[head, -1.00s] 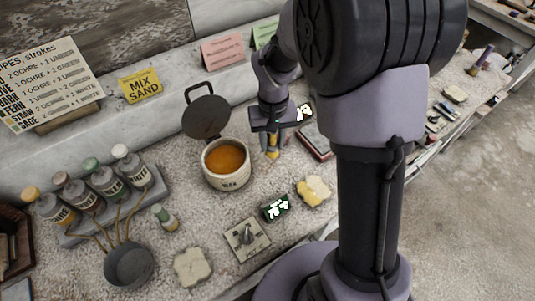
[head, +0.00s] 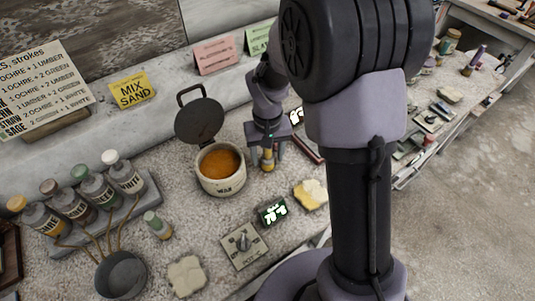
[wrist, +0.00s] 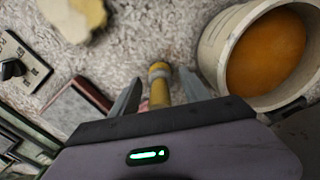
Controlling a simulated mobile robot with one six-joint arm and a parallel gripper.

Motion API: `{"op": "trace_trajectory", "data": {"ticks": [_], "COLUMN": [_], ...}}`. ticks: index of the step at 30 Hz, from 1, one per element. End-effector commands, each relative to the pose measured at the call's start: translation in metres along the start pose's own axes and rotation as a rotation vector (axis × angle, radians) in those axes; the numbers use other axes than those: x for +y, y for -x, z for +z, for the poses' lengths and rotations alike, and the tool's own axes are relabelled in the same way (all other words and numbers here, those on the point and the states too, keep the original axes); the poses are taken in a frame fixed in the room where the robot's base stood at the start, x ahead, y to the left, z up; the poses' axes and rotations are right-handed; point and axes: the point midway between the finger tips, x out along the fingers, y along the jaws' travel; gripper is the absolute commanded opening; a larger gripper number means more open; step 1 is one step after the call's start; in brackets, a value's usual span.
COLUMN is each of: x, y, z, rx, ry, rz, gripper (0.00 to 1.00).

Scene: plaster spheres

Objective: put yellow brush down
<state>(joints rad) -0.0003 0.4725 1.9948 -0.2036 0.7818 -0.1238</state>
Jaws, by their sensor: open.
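The yellow brush (head: 268,161) stands on the worktop just right of the wax pot in the head view. In the wrist view the brush (wrist: 159,86) shows as a yellow handle with a grey band, between my fingers. My gripper (wrist: 157,92) is open, with a finger on each side of the brush and a visible gap at least on the left. In the head view my gripper (head: 267,157) is low over the worktop around the brush. The brush's lower end is hard to make out.
The wax pot (head: 222,184), full of orange wax, stands close left of my gripper. Bottles stand in a rack (head: 151,190) at left.

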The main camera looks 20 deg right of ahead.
Motion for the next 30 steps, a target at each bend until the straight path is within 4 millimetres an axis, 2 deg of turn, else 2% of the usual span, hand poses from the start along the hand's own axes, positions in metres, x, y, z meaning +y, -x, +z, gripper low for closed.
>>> {"op": "trace_trajectory", "data": {"ticks": [9, 12, 17, 18, 20, 21, 23, 24, 27, 30], "x": [0.0, 0.0, -0.001, -0.001, -0.003, -0.005, -0.009, -0.011, -0.017, -0.021], "y": [0.087, 0.107, 0.127, 0.138, 0.163, 0.183, 0.212, 0.228, 0.252, 0.259], "z": [-0.001, -0.001, 0.002, 0.007, 0.021, 0.036, 0.065, 0.086, 0.136, 0.171], "rx": [0.004, 0.004, 0.011, 0.028, 0.075, 0.118, 0.189, 0.234, 0.34, 0.416], "ry": [0.0, 0.0, -0.005, -0.016, -0.043, -0.071, -0.116, -0.147, -0.217, -0.265], "rz": [0.0, 0.0, -0.004, -0.011, -0.031, -0.051, -0.089, -0.118, -0.19, -0.247], "gripper": [0.54, 0.54, 0.54, 0.54, 0.54, 0.54, 0.54, 0.54, 0.54, 0.54]}}
